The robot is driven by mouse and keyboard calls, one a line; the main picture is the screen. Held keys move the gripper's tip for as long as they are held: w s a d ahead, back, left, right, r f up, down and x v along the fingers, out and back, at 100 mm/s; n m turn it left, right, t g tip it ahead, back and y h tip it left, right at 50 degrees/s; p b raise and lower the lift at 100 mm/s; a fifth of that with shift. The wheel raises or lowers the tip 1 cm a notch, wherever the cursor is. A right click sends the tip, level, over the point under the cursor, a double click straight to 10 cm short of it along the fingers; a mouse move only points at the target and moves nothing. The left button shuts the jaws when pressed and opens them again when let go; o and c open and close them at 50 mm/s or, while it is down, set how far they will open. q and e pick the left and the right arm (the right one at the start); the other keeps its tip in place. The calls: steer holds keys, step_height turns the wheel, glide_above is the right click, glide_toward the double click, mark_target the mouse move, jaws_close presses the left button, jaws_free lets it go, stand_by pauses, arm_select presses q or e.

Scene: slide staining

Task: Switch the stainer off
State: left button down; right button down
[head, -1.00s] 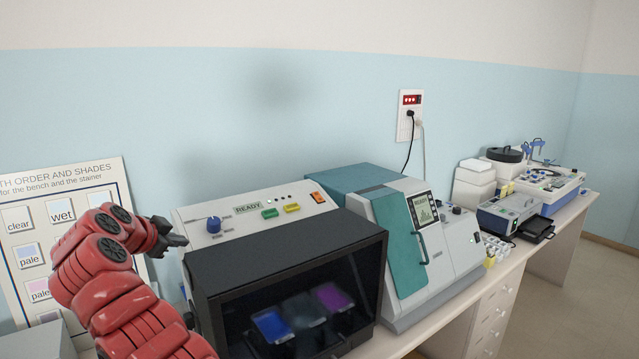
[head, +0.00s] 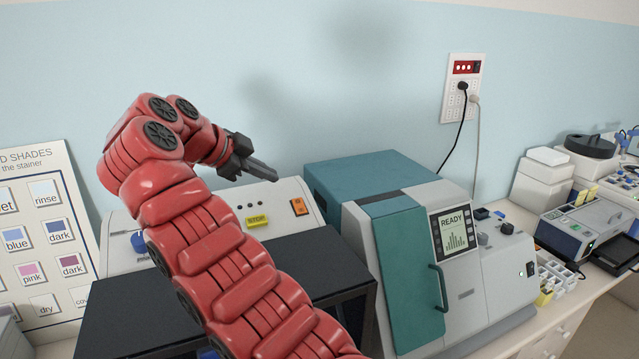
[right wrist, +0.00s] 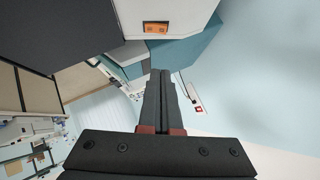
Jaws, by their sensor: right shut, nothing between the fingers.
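The stainer (head: 310,262) has a black hood and a white back panel, largely hidden behind my red right arm. On its panel are an orange rocker switch (head: 299,207), a yellow button (head: 257,220) and a blue knob (head: 138,243). The orange switch also shows in the right wrist view (right wrist: 156,27), beyond the fingertips near the top. My right gripper (head: 270,175) is shut and empty, above the panel and up-left of the switch in the head view. It appears apart from the switch; its fingers show together in the right wrist view (right wrist: 164,74). My left gripper is not seen.
A teal and grey machine (head: 405,245) with a READY screen stands close to the right of the stainer. A wall socket (head: 462,88) with cords is behind it. A shade chart (head: 40,230) is at the left. More devices (head: 580,230) stand farther right.

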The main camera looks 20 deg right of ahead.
steer(key=shift+s+a+r, duration=0.15)
steer(key=shift+a+r, duration=0.05)
steer(key=shift+a, duration=0.05)
steer(key=shift+d+f, duration=0.1)
steer(key=p, duration=0.3)
glide_above(303, 201)
steer(key=s+a, duration=0.3)
steer(key=f, duration=0.5)
steer(key=shift+s+f, duration=0.2)
steer(key=shift+f, duration=0.1)
steer(key=f+p, duration=0.1)
steer(key=w+f+p, duration=0.1)
steer(key=p, duration=0.1)
steer(key=shift+w+d+f, duration=0.1)
steer(key=shift+w+f, duration=0.15)
steer(key=shift+f, duration=0.15)
steer(key=shift+w+f, duration=0.3)
steer(key=shift+f, duration=0.3)
